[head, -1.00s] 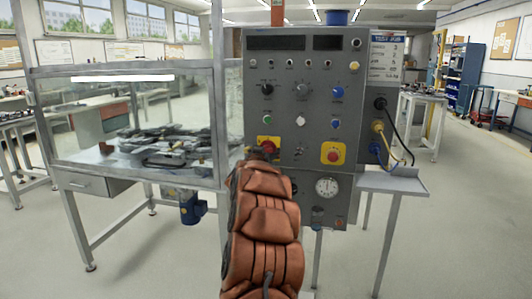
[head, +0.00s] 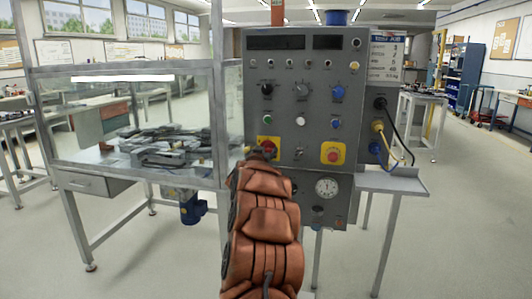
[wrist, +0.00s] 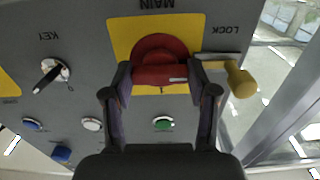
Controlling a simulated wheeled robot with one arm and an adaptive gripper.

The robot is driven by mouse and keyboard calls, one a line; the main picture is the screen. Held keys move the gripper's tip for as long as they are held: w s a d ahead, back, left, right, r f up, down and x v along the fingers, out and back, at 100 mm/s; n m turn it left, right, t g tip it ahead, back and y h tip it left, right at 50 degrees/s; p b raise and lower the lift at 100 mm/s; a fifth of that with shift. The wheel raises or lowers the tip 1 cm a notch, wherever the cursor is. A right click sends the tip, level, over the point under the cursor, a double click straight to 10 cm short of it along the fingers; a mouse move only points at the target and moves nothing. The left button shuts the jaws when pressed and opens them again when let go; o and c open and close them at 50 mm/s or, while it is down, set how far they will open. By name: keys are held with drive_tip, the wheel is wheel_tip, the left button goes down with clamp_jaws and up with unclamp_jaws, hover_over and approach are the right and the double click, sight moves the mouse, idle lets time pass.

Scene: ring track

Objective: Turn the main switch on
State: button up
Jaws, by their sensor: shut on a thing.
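The main switch (wrist: 160,72) is a red rotary knob on a yellow plate marked MAIN, seen upside down in the wrist view. Its raised grip bar lies level across that picture, with a white mark right of centre. My gripper (wrist: 159,83) is shut on this bar, one finger at each end. In the head view the switch (head: 267,143) sits at the panel's lower left, partly hidden by my gripper (head: 261,153). A yellow knob-like piece (wrist: 240,82) on a grey bar, by the word LOCK, sits close beside the right finger in the wrist view.
The grey panel (head: 318,110) also carries dials, buttons and a red emergency button (head: 333,153) on yellow. A key switch (wrist: 52,75) and a green button (wrist: 163,124) show in the wrist view. A glass-walled bench (head: 130,125) stands left, a small shelf (head: 392,181) right.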

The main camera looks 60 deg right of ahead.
drive_tip(key=shift+m, duration=0.3)
drive_tip(key=shift+w+f+m+b, duration=0.1)
drive_tip(key=shift+m+b, duration=2.9)
drive_tip(key=shift+m, duration=5.6)
drive_tip(key=o, duration=1.2)
drive_tip(key=shift+c, duration=0.2)
drive_tip(key=shift+a, duration=0.1)
